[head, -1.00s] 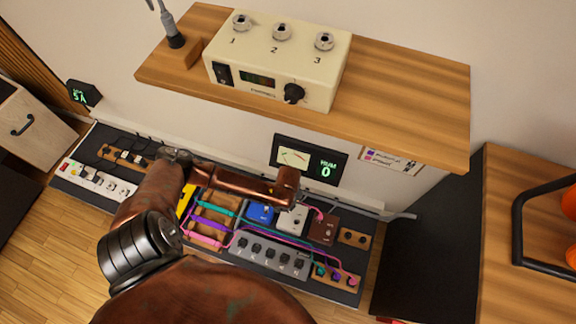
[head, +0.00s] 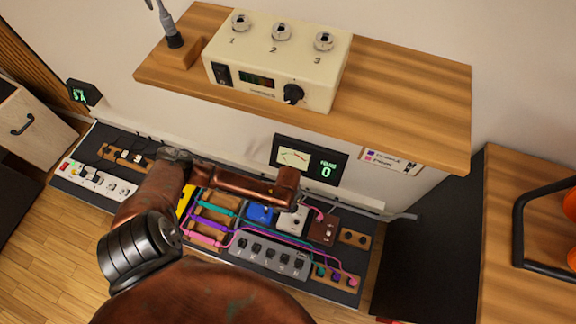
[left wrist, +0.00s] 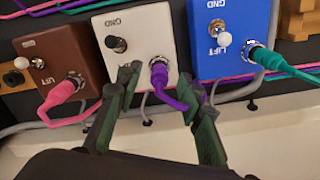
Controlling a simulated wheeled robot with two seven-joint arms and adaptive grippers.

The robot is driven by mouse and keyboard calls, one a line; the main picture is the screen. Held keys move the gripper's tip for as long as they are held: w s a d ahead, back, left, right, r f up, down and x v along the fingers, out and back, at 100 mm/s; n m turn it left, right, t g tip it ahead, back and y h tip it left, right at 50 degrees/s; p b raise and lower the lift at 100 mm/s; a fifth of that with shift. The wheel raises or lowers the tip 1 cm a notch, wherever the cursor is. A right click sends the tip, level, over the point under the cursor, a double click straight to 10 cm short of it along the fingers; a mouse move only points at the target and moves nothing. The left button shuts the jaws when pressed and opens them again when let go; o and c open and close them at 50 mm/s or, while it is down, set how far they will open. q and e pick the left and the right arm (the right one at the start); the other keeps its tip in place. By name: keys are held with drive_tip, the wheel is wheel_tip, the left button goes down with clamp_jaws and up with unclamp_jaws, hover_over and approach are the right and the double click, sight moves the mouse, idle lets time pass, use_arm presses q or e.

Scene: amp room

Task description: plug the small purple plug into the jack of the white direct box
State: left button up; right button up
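The white direct box (left wrist: 133,50) sits between a brown box and a blue box in the left wrist view. The small purple plug (left wrist: 160,77) is at its jack, in line with the silver ring, with its purple cable trailing to the lower right. How deep it sits is hard to tell. My left gripper (left wrist: 160,80) is open, one finger on each side of the purple plug, with a visible gap on the left. In the head view the white box (head: 293,218) shows partly below my left arm, which hides the gripper. My right gripper is not in view.
The brown box (left wrist: 60,65) has a pink plug in it and the blue box (left wrist: 232,40) a teal one. A grey pedal unit (head: 265,255) lies in front. A wooden shelf (head: 400,95) with a cream box (head: 275,65) overhangs behind. A meter display (head: 310,160) reads 0.

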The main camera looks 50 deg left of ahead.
use_arm(q)
wheel_tip(320, 180, up, 12)
idle(0.5)
drive_tip(key=shift+f, duration=0.1)
idle(0.5)
